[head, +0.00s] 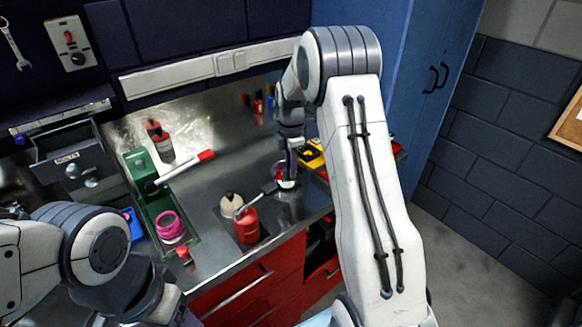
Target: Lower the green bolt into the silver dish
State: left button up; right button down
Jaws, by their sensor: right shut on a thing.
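My right gripper (289,163) points down over the far right part of the steel bench. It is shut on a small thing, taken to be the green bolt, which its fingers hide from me. A small round dish (287,183) with a pale, shiny rim sits right below the fingertips, partly covered by them. It appears to be the silver dish. I cannot tell whether the bolt touches it. My left arm is at the lower left, its dark wrist (142,298) low in front of the bench; I cannot make out its fingers.
A green tray (193,253) holds a pink ring (170,226). A red-capped white tube (182,172) lies farther left. The blue cabinet (440,75) stands right.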

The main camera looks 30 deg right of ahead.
jog(key=shift+f, duration=0.45)
dwell(0.4)
jog(key=c, duration=0.8)
grip_release()
jog(key=shift+o, duration=0.2)
